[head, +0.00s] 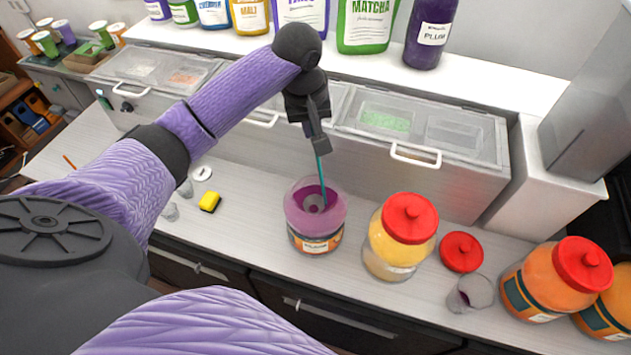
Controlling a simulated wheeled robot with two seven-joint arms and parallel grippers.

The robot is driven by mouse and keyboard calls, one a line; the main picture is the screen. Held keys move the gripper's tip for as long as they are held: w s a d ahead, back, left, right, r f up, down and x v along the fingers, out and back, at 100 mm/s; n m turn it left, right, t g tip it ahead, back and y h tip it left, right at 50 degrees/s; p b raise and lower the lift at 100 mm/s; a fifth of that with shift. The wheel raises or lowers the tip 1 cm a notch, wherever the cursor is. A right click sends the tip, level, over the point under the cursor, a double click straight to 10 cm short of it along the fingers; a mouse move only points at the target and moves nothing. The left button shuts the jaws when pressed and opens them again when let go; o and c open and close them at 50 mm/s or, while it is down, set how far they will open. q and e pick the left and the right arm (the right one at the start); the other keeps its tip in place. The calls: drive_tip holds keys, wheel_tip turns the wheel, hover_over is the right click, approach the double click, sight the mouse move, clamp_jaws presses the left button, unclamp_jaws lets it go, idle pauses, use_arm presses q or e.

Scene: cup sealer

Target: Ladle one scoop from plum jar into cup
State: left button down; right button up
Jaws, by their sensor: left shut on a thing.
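The plum jar (317,238) stands open on the counter in the middle of the head view, with purple content and a label on its front. My left gripper (318,142) is above it, shut on the teal handle of a ladle (322,180). The ladle's handle points down into the jar, and a greyish bowl shows inside at the purple content. How full the bowl is, I cannot tell. My right gripper is not in view.
A yellow jar with a red lid (398,238) stands between the plum jar and the cup. A loose red lid (461,252) lies behind the cup. Orange jars (556,280) stand at right. A yellow sponge (210,201) lies left. Lidded bins (417,130) line the back.

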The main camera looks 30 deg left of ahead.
use_arm(q)
wheel_tip(320, 180, down, 4)
drive_tip(key=shift+b, duration=0.45)
idle(0.9)
wheel_tip(320, 180, up, 3)
drive_tip(key=p, duration=0.4)
drive_tip(key=shift+r, duration=0.1)
wheel_tip(320, 180, up, 12)
idle(0.7)
idle(0.7)
